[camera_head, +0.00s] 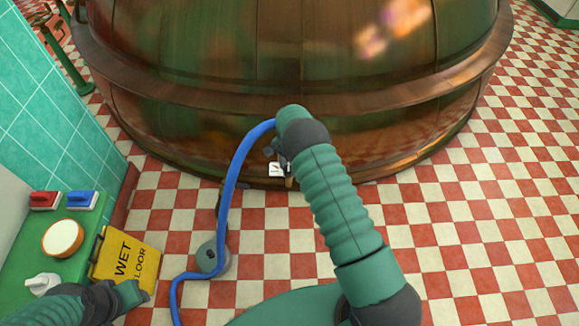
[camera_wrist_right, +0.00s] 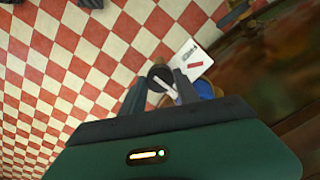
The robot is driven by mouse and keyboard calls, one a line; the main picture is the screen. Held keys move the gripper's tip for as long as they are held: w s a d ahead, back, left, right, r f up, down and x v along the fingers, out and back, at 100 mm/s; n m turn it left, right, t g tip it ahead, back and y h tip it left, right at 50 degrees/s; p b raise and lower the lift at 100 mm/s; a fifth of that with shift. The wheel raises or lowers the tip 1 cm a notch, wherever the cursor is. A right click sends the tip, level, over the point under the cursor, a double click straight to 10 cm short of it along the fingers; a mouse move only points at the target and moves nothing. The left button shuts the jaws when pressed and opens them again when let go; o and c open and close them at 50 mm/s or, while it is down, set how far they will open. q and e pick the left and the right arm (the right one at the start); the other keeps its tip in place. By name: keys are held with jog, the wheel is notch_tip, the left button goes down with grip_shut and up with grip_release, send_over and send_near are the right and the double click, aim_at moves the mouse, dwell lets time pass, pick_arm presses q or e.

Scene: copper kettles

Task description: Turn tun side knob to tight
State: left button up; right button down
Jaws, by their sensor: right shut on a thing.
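The large copper tun (camera_head: 210,95) fills the top of the head view. Low on its side is a white label plate (camera_head: 277,169), which shows in the right wrist view (camera_wrist_right: 196,54) with a red mark. Beside the plate in the wrist view is the dark round side knob (camera_wrist_right: 159,73) with a pale bar across it. My right gripper (camera_wrist_right: 162,88) is shut on the knob, one finger each side. In the head view my right gripper (camera_head: 285,162) is largely hidden behind its wrist. My left gripper (camera_head: 135,294) is at lower left, its jaws unclear.
A blue hose (camera_head: 231,185) runs from near my right wrist down to the floor. A yellow wet-floor sign (camera_head: 125,258) stands close to my left gripper. A green panel (camera_head: 75,268) with switches and knobs is at left. The checkered floor at right is clear.

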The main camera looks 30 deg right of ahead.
jog(key=shift+d, duration=0.2)
dwell(0.3)
jog(key=c, duration=0.9)
grip_release()
jog(key=shift+s, duration=0.1)
notch_tip(320, 180, up, 17)
jog(key=p, duration=0.2)
jog(key=shift+p, duration=0.35)
